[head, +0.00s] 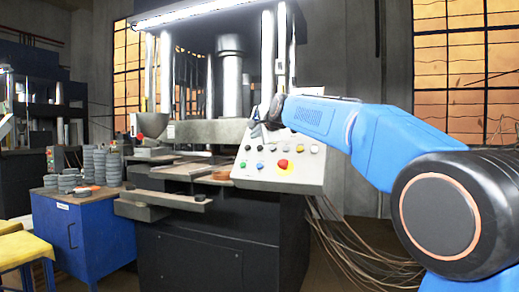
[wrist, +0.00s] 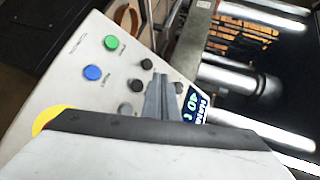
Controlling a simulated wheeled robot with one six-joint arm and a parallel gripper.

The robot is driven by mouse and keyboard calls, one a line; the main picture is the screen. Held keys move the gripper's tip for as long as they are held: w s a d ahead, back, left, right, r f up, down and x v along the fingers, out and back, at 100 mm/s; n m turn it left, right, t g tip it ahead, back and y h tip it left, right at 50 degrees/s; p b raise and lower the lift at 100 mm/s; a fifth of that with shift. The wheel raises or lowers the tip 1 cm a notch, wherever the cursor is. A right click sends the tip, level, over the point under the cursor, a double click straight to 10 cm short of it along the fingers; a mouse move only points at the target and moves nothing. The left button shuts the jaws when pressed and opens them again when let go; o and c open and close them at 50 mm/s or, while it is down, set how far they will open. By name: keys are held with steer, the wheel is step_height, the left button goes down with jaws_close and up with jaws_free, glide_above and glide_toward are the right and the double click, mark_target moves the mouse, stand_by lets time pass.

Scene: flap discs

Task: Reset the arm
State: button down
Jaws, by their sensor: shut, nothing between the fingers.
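My blue arm reaches in from the right in the head view, ending in front of the press's control panel (head: 275,176). My gripper (head: 258,118) is small there and partly hidden by the arm's end. In the wrist view my gripper (wrist: 160,84) shows as two grey fingers pressed together, with nothing between them. It is in front of the control panel (wrist: 60,90), which carries a green button (wrist: 111,42), a blue button (wrist: 92,73) and several black knobs. I cannot tell whether the fingertips touch the panel.
The large press (head: 190,235) fills the middle, with a wooden-looking plate (head: 183,170) on its bed. Stacks of grey discs (head: 114,165) stand on a blue cabinet (head: 85,235) at left. A yellow stool (head: 25,250) is at far left. Loose cables (head: 350,255) hang below the panel.

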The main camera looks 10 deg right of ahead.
steer(key=shift+s+a+r, duration=0.15)
steer(key=shift+s+r, duration=0.05)
steer(key=s+d+f+n+g, duration=0.2)
steer(key=s+f+n, duration=0.3)
steer(key=s+f, duration=1.1)
steer(key=s+d+f+n+g+h, duration=0.1)
steer(key=s+f+n+g, duration=0.3)
steer(key=s+f, duration=1.2)
steer(key=s+d+f+n+g+h, duration=0.1)
steer(key=s+d+f+n+g, duration=0.2)
steer(key=s+f, duration=1.3)
steer(key=s+d+n, duration=0.1)
steer(key=s+n, duration=0.2)
steer(key=s, duration=0.3)
steer(key=shift+s+g, duration=0.25)
steer(key=shift+g, duration=0.15)
